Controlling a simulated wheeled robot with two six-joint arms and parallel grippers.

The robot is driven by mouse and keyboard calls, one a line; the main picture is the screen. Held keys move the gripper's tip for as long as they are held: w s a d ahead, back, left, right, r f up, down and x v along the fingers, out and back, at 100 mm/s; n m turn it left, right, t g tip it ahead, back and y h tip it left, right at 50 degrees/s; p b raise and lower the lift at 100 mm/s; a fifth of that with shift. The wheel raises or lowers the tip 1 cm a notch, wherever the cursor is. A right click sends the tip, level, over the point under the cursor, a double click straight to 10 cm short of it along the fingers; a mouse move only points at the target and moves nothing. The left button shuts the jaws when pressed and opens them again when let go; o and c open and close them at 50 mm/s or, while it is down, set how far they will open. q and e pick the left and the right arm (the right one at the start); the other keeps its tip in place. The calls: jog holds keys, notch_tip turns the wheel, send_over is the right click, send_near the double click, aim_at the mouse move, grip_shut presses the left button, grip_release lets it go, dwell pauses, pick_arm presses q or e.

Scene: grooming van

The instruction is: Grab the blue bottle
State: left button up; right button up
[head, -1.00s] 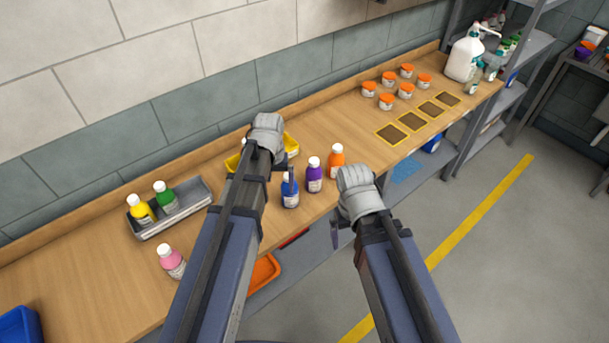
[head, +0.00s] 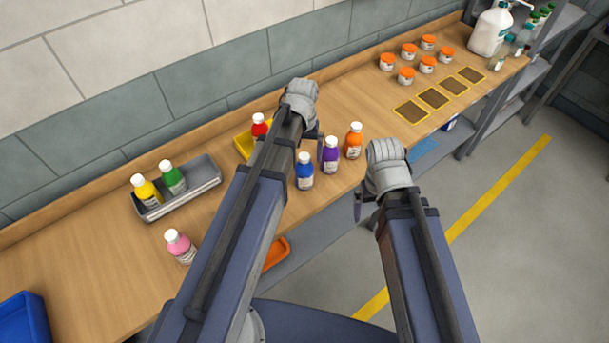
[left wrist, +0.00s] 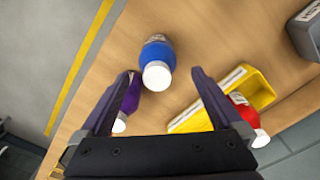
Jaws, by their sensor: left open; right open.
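The blue bottle (head: 304,172) has a white cap and stands upright near the bench's front edge. In the left wrist view, the blue bottle (left wrist: 158,52) shows just beyond the gap between my left fingertips. My left gripper (left wrist: 163,75) is open and empty; in the head view, the left gripper (head: 307,138) is just behind the bottle, its fingers partly hidden by the arm. My right gripper (head: 366,203) is open and empty off the bench's front edge.
A purple bottle (head: 330,156) stands close right of the blue one, close to a left finger in the wrist view. An orange bottle (head: 353,141) is farther right. A red bottle (head: 259,127) stands at the yellow tray (head: 243,146). A grey tray (head: 208,172) holds yellow and green bottles.

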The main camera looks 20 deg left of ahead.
aim_at(304, 163)
pick_arm(q)
jog(key=shift+d+f+b, duration=0.15)
jog(key=shift+f+b, duration=2.45)
jog(key=shift+r, duration=0.1)
grip_shut()
notch_tip(304, 163, up, 10)
jog(key=p, duration=1)
